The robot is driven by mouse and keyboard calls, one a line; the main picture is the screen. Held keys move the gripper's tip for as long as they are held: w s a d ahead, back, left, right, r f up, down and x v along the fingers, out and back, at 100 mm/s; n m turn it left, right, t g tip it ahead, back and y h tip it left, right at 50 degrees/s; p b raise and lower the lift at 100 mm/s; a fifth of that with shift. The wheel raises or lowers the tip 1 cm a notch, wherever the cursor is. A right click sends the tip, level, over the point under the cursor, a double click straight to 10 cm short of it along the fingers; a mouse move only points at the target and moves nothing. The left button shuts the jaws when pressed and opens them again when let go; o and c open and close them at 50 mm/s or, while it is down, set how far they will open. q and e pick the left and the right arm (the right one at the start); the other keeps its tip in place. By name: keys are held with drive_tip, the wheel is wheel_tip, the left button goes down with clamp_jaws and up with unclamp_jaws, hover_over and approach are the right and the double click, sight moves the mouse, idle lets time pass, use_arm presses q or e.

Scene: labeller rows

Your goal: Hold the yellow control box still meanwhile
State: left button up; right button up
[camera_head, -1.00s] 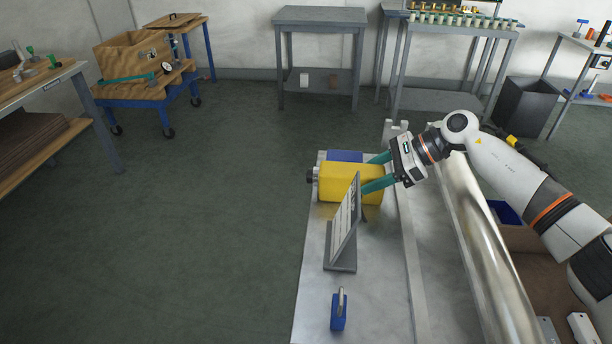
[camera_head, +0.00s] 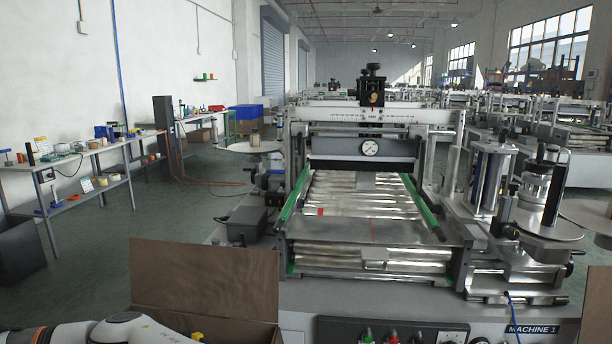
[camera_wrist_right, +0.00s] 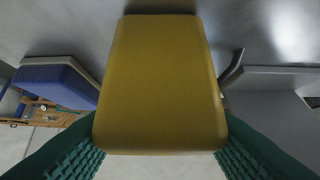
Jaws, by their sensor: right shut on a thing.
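The yellow control box (camera_wrist_right: 160,85) fills the middle of the right wrist view. My right gripper (camera_wrist_right: 160,143) is shut on it, with one green finger at each side of its near end. A grey metal surface lies behind the box. I cannot tell whether the box touches it. In the head view neither the box nor either gripper shows; part of my arm crosses the bottom left corner. My left gripper is in no current view.
A blue block (camera_wrist_right: 55,82) lies left of the box in the wrist view. In the head view a labelling machine (camera_head: 365,220) stands ahead. An open cardboard box (camera_head: 205,285) is at lower left.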

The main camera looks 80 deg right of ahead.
use_arm(q)
clamp_jaws()
idle(1.9)
